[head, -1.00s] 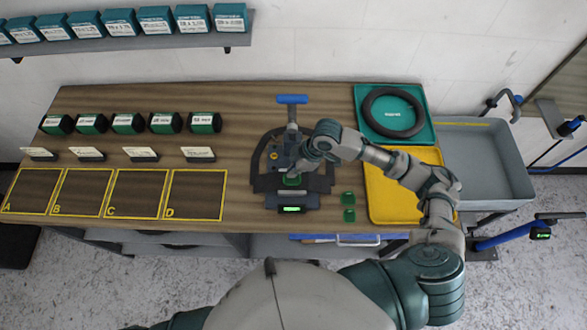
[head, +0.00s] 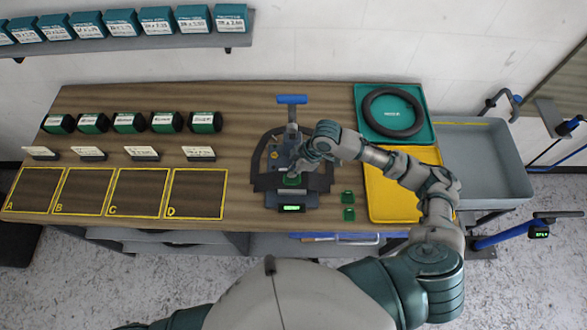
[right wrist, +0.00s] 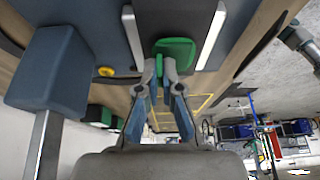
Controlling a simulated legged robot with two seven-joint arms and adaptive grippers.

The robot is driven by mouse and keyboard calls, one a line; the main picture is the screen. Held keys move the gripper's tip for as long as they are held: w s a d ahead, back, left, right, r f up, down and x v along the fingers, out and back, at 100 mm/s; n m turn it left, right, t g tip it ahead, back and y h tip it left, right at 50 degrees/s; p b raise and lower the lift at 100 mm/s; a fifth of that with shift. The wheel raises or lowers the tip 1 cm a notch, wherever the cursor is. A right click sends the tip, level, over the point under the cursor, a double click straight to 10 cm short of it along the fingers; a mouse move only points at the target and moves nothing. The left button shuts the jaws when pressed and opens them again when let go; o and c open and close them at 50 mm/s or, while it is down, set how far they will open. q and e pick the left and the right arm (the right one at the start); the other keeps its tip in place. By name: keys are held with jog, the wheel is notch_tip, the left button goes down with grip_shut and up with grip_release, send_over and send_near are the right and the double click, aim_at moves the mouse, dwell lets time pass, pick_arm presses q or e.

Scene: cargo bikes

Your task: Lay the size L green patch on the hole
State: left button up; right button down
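My right gripper (head: 294,174) is low over the fixture (head: 271,202) in the middle of the bench. In the right wrist view the gripper (right wrist: 160,68) has its fingers drawn together on the lower edge of a green patch (right wrist: 176,50). The patch lies at or just above the dark strip between two pale rails; whether it touches cannot be told. It shows as a bit of green (head: 291,181) in the head view. Two other green patches (head: 348,197) lie to the right. The hole and size marks cannot be made out. My left gripper is out of view.
A blue-handled press (head: 292,100) rises behind the fixture. A teal tray (head: 362,93) with a black tube (head: 370,113) and a yellow tray (head: 385,205) stand right. Green rolls (head: 130,123) and outlined squares A to D occupy the left.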

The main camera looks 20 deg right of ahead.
jog(key=shift+f, duration=0.15)
dwell(0.3)
jog(key=c, duration=1.2)
grip_release()
jog(key=shift+c, duration=0.2)
jog(key=v, duration=1.2)
jog(key=shift+f, duration=0.1)
